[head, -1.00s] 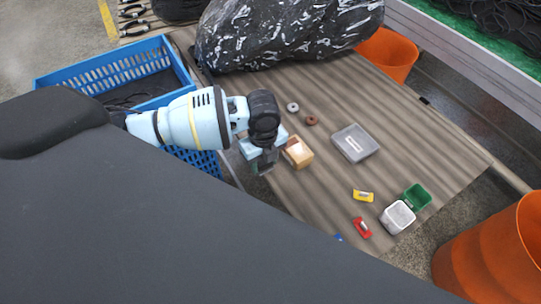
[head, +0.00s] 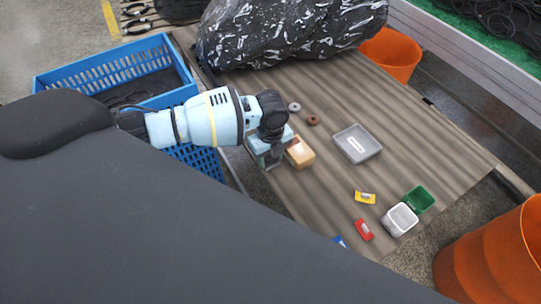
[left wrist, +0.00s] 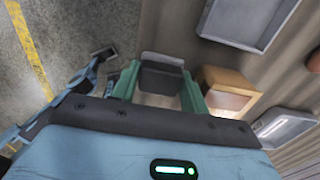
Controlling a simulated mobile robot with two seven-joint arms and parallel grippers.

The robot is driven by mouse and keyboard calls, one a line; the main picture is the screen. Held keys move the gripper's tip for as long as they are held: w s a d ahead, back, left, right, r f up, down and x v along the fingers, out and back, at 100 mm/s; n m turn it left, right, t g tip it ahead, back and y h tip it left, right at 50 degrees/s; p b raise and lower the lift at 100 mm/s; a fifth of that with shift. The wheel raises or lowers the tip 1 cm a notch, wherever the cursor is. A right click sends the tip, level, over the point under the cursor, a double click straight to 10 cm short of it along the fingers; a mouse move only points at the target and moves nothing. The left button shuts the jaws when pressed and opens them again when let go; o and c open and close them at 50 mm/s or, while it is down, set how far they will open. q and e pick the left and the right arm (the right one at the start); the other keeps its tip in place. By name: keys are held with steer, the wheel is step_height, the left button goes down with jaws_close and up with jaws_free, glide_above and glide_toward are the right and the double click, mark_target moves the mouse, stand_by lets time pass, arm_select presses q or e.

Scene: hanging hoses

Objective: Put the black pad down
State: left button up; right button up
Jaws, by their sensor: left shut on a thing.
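The black pad (left wrist: 162,78) shows in the left wrist view as a dark block with a paler edge, between the two teal fingers of my left gripper (left wrist: 160,92). The gripper is shut on it. In the head view my left gripper (head: 268,156) is low at the left edge of the striped table, close beside a small tan box (head: 300,152). The pad is mostly hidden there. I cannot tell whether the pad touches the table. My right gripper is not in view.
A grey tray (head: 370,150), a yellow piece (head: 365,198), a red piece (head: 364,230) and white and green boxes lie farther right on the table (head: 325,195). Two small rings lie behind the tan box. A blue crate (head: 110,68) stands left. A black plastic-wrapped bundle (head: 290,30) lies behind.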

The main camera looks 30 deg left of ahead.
mark_target(271, 157)
arm_select(q)
steer(key=shift+f, duration=0.1)
steer(key=shift+f, duration=0.1)
steer(key=o, duration=0.7)
steer(key=shift+o, duration=0.2)
steer(key=shift+r, duration=0.55)
step_height(271, 157, up, 11)
steer(key=p, duration=0.1)
steer(key=shift+r, duration=0.15)
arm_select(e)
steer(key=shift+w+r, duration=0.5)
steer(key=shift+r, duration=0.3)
